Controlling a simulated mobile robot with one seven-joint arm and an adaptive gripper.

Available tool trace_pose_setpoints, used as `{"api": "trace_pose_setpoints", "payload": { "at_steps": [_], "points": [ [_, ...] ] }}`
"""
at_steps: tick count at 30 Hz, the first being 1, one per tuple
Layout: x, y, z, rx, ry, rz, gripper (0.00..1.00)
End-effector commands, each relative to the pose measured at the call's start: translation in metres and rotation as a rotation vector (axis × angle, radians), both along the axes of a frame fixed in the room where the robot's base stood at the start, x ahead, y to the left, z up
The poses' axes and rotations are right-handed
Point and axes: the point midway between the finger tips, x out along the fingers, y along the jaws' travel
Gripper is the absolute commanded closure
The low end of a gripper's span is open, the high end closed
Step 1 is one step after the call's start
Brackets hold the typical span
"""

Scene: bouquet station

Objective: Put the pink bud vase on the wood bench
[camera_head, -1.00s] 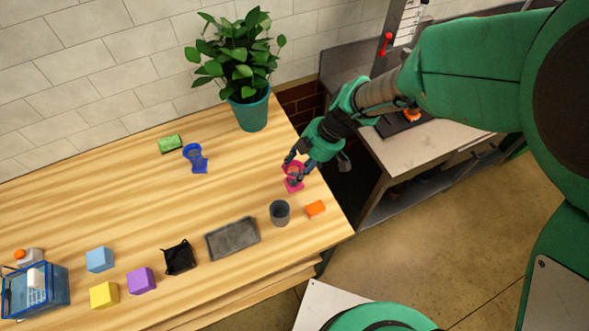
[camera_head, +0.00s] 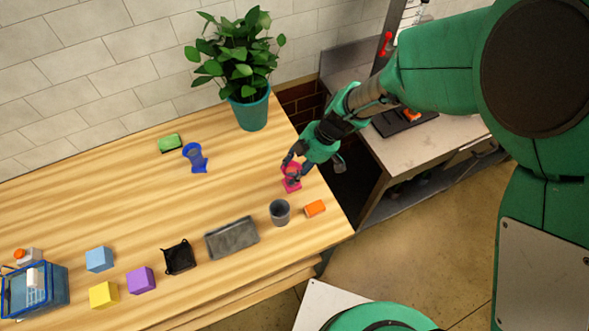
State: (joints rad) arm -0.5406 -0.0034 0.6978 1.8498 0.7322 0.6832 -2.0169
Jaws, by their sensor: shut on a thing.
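The pink bud vase (camera_head: 291,184) stands at the right part of the wood bench (camera_head: 130,215), its base at or just above the bench top; I cannot tell if it touches. My gripper (camera_head: 291,172) is shut on the pink vase from above and behind, with its fingers around the upper part. The fingers hide part of the vase. It looks upright.
A grey cup (camera_head: 280,213) and an orange block (camera_head: 315,208) stand close in front of the vase. A blue vase (camera_head: 195,158), a green sponge (camera_head: 169,143) and a potted plant (camera_head: 249,110) are farther back. A grey tray (camera_head: 231,238) lies left of the cup.

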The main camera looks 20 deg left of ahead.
Motion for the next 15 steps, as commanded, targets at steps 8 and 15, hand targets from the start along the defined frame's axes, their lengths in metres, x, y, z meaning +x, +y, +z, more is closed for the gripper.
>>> {"api": "trace_pose_setpoints", "payload": {
  "at_steps": [8, 15],
  "points": [
    [0.0004, 0.0003, -0.0013, 0.001, -0.001, 0.000, 1.00],
    [0.0004, 0.0003, -0.0047, 0.001, -0.001, 0.000, 1.00]
  ]
}}
